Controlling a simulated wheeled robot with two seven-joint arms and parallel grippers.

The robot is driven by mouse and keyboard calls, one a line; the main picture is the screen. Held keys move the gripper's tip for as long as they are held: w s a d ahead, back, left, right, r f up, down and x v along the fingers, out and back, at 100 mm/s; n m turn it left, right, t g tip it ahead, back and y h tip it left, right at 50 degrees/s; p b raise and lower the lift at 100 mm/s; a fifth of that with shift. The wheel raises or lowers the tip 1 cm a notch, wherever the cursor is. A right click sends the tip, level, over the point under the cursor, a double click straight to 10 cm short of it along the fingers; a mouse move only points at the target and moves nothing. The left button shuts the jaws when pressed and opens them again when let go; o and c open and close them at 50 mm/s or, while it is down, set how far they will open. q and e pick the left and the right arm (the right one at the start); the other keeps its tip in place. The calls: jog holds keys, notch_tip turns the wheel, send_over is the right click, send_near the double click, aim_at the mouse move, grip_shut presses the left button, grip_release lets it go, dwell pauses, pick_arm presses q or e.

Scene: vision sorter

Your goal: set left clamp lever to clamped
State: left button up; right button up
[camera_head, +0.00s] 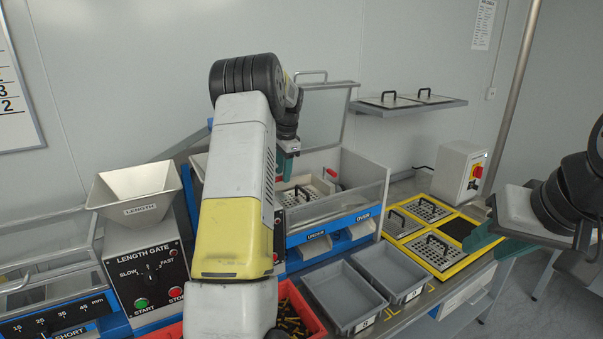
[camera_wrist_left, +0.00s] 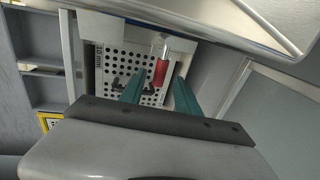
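In the left wrist view, a clamp lever with a red grip (camera_wrist_left: 160,73) and a pale metal stem stands at the edge of a perforated plate (camera_wrist_left: 113,64). My left gripper (camera_wrist_left: 158,92) is open, its teal fingers apart on either side of the grip's line, without a clear grip on it. In the head view my left gripper (camera_head: 284,158) hangs over the sorter, partly hidden by my own arm. A red lever tip (camera_head: 331,174) shows to its right; I cannot tell whether it is the same lever. My right gripper (camera_head: 489,235) is at the right, its opening unclear.
A clear guard panel (camera_head: 325,118) stands behind the sorter. Two grey bins (camera_head: 343,318) and a red bin (camera_head: 309,307) of brass parts lie in front. A yellow-framed rack (camera_head: 462,262) with perforated plates is to the right, beside a switch box (camera_head: 458,165).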

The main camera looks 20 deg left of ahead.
pick_arm(q)
notch_tip(320, 180, up, 7)
jog(key=d, duration=0.1)
jog(key=shift+s, duration=0.45)
jog(key=s+d+r+n+t+h, duration=0.1)
jog(key=s+d+r, duration=0.25)
jog(key=s, duration=0.25)
jog(key=s+d+r+n+t, duration=0.1)
jog(key=s+d+r+n, duration=0.1)
jog(key=s+d+r, duration=0.3)
jog(key=s+d+r+n+t+h, duration=0.1)
jog(key=s+d, duration=0.2)
jog(key=s, duration=0.5)
jog(key=s+d+f+n+t+h, duration=0.1)
jog(key=s+d, duration=0.3)
jog(key=s, duration=0.5)
jog(key=s+d+f+n, duration=0.2)
jog(key=s+d+f, duration=0.2)
jog(key=s, duration=0.5)
jog(key=shift+s+f+n+t+h, duration=0.2)
jog(key=shift+n+t+h, duration=0.1)
jog(key=shift+t+h, duration=0.1)
